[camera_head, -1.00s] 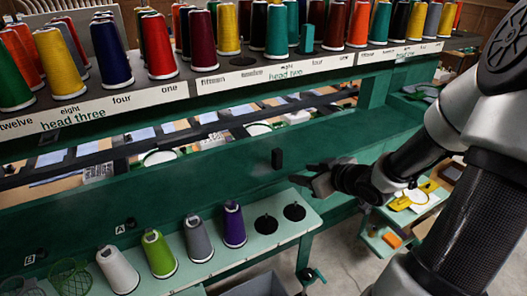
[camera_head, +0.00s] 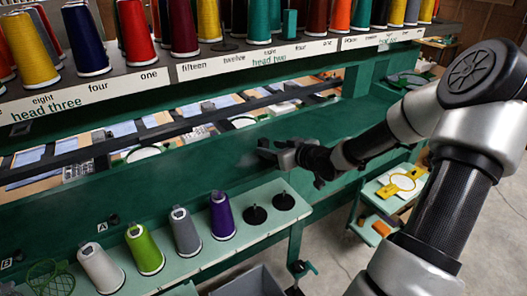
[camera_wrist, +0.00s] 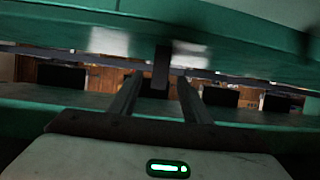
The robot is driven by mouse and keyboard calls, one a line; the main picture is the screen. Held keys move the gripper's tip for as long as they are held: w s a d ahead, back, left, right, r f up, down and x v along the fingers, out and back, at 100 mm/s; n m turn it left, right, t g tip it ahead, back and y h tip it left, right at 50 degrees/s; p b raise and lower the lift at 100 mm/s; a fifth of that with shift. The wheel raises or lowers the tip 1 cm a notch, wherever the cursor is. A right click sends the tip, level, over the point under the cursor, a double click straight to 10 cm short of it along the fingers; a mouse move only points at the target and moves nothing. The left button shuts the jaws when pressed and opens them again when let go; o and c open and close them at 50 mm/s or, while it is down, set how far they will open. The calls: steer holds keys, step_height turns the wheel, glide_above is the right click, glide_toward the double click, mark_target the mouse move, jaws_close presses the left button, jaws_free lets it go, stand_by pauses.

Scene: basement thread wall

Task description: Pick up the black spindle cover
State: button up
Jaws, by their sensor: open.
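A small dark upright block, which looks like the black spindle cover (camera_wrist: 161,65), shows in the wrist view against the green beam. It stands between the lines of my two fingers, near their tips. My gripper (camera_head: 268,151) is open in front of the green beam in the head view, and its fingers point left. It also shows in the wrist view (camera_wrist: 158,82), with both fingers apart. I see no contact with the block, but cannot tell the exact gap. In the head view the block is hidden or merges with the dark fingers.
A green lower shelf (camera_head: 190,272) holds white, green, grey and purple cones (camera_head: 223,215) and two bare black spindle discs (camera_head: 284,202). Thread cones line the upper rack (camera_head: 300,52). A side table (camera_head: 385,205) with a yellow hoop stands right. A grey bin (camera_head: 248,280) is below.

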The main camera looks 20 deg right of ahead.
mark_target(264, 140)
steer(key=shift+x, duration=2.7)
steer(key=shift+s+f, duration=0.1)
steer(key=shift+f, duration=0.05)
steer(key=c, duration=1.1)
step_height(264, 140, up, 10)
steer(key=shift+r+p, duration=0.1)
steer(key=shift+p, duration=0.75)
